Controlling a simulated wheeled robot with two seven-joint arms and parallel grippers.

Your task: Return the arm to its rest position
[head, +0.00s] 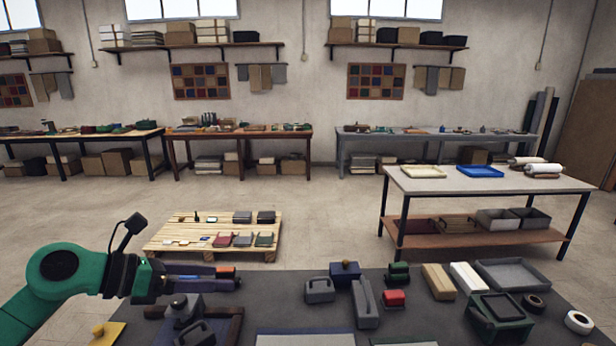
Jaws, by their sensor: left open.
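My left arm (70,268), green with black joints, comes in from the left over the near dark table. Its left gripper (236,278) points right and is open, with nothing visible between its fingers. It is above a dark wooden frame (235,325) that has a grey block with a round knob (184,308) in it. The arm hides part of the table's left edge. My right gripper is not in view.
The near dark table (300,325) holds grey handled blocks (320,290), a small red block (394,298), a grey tray (513,274) and tape rolls (578,322). A pallet (160,240) and a pale table (440,182) stand beyond, with open floor between.

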